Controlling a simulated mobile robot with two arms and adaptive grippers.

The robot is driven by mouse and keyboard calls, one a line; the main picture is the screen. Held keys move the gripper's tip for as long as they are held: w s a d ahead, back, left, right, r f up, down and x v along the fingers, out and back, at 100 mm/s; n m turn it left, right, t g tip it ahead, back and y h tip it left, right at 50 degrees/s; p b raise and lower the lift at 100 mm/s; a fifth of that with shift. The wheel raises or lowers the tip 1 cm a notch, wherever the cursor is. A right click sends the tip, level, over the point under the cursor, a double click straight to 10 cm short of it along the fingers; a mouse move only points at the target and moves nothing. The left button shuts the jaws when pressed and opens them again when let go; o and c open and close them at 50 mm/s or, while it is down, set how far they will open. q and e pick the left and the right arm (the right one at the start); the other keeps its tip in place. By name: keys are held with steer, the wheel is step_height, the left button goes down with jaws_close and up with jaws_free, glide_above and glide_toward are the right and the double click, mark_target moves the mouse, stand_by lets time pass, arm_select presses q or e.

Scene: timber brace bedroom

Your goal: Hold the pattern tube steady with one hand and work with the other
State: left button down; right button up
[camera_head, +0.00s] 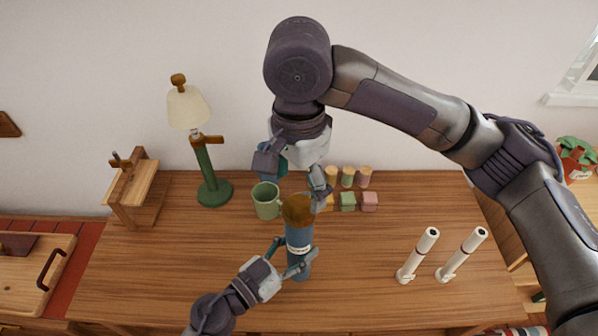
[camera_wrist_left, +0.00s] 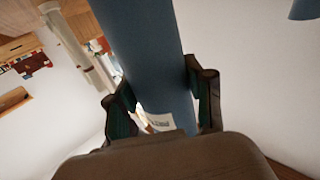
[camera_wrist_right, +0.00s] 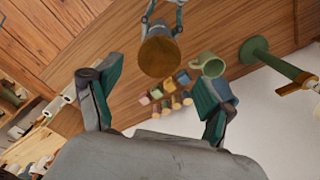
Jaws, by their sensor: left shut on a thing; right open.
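The pattern tube (camera_head: 300,240) is a blue cylinder with a brown cap (camera_head: 298,208) and a white label band, standing about upright near the table's middle. My left gripper (camera_head: 292,258) is shut on the tube's lower part; the left wrist view shows the blue tube (camera_wrist_left: 150,50) between both fingers. My right gripper (camera_head: 296,185) is open, just above and behind the cap. In the right wrist view the cap (camera_wrist_right: 159,57) lies beyond the open, empty fingers (camera_wrist_right: 158,100). The tube's contents are hidden.
A green mug (camera_head: 266,200), small coloured blocks (camera_head: 348,201) and cork-topped pieces (camera_head: 347,177) stand behind the tube. A lamp (camera_head: 207,165) and wooden stand (camera_head: 135,190) are left. The wooden table's (camera_head: 150,270) front left is clear.

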mark_target(299, 207)
steer(key=n, duration=0.7)
steer(key=shift+r+n, duration=0.25)
steer(key=shift+n, duration=0.05)
steer(key=n, duration=0.7)
steer(key=shift+r, duration=0.2)
steer(key=n, duration=0.7)
steer(key=shift+r+n, duration=0.2)
steer(key=shift+n, duration=0.1)
steer(key=n, duration=0.7)
steer(key=shift+r, duration=0.2)
steer(key=n, duration=0.7)
steer(key=shift+r, duration=0.2)
steer(key=n, duration=0.4)
steer(key=shift+r+n, duration=0.1)
steer(key=shift+n, duration=0.2)
steer(key=n, duration=0.5)
steer(key=shift+r, duration=0.15)
steer(key=shift+f, duration=4)
